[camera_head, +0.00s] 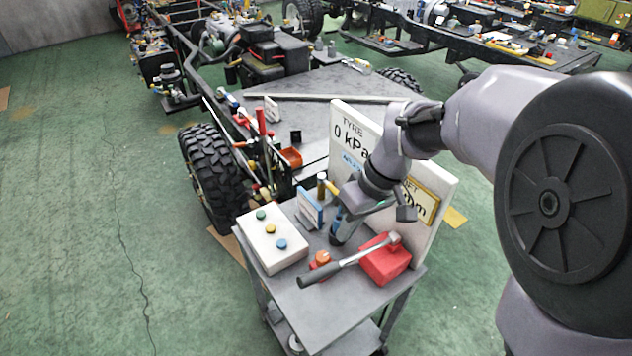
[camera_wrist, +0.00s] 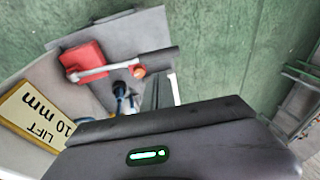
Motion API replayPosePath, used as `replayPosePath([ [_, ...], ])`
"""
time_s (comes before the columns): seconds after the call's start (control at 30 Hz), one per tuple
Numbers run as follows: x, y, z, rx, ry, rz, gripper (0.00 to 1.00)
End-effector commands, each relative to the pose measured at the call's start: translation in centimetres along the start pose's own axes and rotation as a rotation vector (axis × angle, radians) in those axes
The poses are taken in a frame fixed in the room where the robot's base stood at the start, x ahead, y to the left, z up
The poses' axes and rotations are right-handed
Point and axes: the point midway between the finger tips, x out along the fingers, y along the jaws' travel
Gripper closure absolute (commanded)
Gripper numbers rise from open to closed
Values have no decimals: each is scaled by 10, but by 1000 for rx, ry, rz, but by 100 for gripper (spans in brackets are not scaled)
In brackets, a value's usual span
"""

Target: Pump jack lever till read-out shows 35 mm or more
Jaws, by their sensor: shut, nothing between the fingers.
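The red jack (camera_head: 384,262) sits on the grey cart. Its metal lever (camera_head: 352,260) slopes down to a dark handle (camera_head: 318,276) at the left, past the jack body. The wrist view also shows the red jack (camera_wrist: 84,58) and lever (camera_wrist: 95,72). The yellow-framed read-out (camera_wrist: 38,112) there reads "LIFT 10 mm". In the head view, my arm partly hides the read-out (camera_head: 421,203). My gripper (camera_head: 337,239) is shut and empty, pointing down behind the lever and left of the jack, apart from the handle.
A white box with coloured buttons (camera_head: 271,243) is at the cart's left. An orange-topped item (camera_head: 321,260) stands close to the lever. A small blue-and-white sign (camera_head: 309,208) is left of my gripper.

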Motion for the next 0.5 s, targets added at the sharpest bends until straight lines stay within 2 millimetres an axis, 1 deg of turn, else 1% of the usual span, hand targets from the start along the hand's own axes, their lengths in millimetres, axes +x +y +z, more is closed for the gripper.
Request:
replayPosePath([
  [0.3,3,0,0,-2,-1,0,100],
  [0.37,9,0,1,-2,-2,0,100],
  [0.47,27,1,2,-1,-4,-1,100],
  [0.5,36,0,2,0,-3,-2,100],
])
